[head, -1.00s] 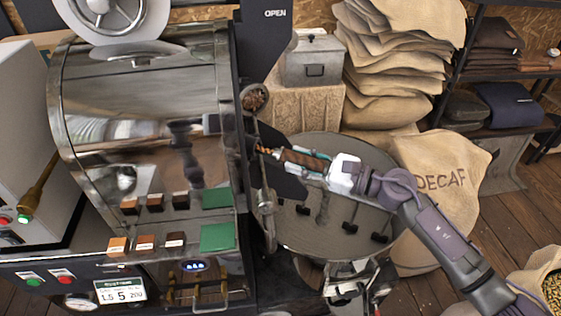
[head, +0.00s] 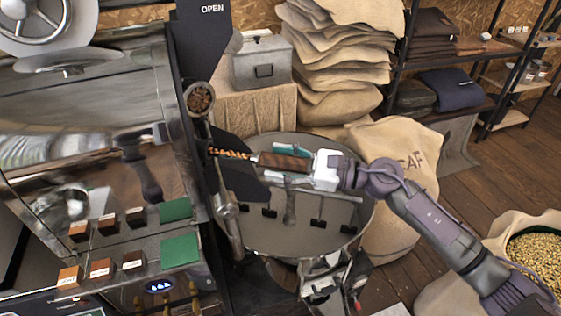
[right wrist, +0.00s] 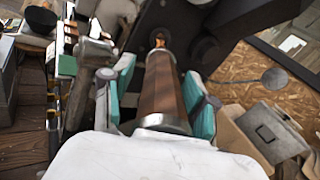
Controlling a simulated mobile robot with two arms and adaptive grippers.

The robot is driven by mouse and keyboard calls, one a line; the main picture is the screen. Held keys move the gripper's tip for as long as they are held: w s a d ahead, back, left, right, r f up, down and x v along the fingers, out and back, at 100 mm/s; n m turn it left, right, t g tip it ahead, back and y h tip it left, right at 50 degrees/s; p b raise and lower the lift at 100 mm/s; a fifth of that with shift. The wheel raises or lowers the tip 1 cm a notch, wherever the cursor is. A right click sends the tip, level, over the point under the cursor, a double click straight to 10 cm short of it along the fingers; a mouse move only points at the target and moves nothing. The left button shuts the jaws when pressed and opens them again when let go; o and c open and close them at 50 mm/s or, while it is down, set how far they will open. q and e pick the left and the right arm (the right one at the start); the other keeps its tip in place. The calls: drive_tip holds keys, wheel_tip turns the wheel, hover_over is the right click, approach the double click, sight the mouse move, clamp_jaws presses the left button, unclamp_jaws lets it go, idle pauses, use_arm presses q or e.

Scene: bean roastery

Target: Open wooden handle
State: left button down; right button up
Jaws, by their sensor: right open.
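The wooden handle (head: 284,162) is brown with a metal collar. It lies roughly level in front of the roaster, over the round cooling tray. A speckled orange-brown rod (head: 231,154) runs from its left end towards the roaster front. My right gripper (head: 288,163) comes in from the right and is open around the handle, with a teal-padded finger on each side. In the right wrist view the handle (right wrist: 160,88) points away between the fingers; I cannot tell whether the pads touch it. My left gripper is not in view.
The shiny roaster (head: 85,120) fills the left, with a black plate (head: 240,182) beside the rod. The round cooling tray (head: 290,235) lies below my gripper. Stacked sacks (head: 335,60), a grey metal box (head: 262,65) and a DECAF sack (head: 390,215) stand behind.

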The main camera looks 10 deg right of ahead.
drive_tip(key=shift+d, duration=0.1)
drive_tip(key=v, duration=1.2)
idle(0.5)
